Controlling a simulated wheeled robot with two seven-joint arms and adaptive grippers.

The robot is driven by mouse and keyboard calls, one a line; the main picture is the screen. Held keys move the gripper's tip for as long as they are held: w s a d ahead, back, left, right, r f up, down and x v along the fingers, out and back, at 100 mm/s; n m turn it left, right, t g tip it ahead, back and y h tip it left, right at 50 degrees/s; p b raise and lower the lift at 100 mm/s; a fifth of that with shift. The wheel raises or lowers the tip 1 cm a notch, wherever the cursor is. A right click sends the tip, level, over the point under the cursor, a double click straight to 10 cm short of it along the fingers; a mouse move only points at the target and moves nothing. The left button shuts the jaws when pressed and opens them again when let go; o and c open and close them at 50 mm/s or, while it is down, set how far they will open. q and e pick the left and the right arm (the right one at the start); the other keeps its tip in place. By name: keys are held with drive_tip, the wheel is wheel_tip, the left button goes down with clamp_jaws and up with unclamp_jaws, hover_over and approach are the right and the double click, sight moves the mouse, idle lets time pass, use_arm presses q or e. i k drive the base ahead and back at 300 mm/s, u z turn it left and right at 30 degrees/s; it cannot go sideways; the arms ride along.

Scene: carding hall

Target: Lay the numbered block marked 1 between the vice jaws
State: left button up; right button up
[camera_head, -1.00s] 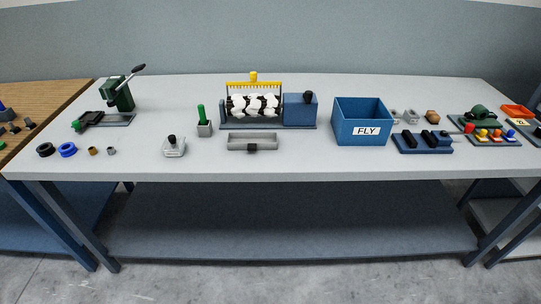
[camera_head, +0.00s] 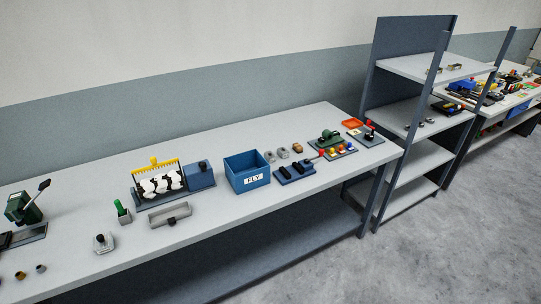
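I cannot make out a numbered block marked 1 in this head view. I cannot identify a vice or its jaws either. A second workbench (camera_head: 523,101) beyond the shelf rack carries several small coloured items, too small and crowded to tell apart. Small grey metal parts (camera_head: 452,66) lie on the rack's top shelf, and more small items lie on the shelf below; no marking is readable on them. Neither of my grippers is in view.
The long grey bench (camera_head: 230,222) carries a green lever device (camera_head: 24,208), a carding roller (camera_head: 161,184), a blue FLY bin (camera_head: 246,173) and an orange tray (camera_head: 352,123). An open shelf rack (camera_head: 408,116) stands at its right end. The floor (camera_head: 440,245) in front is clear.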

sight(269, 156)
drive_tip(key=z, duration=0.5)
drive_tip(key=i, duration=1.6)
drive_tip(key=z, duration=0.15)
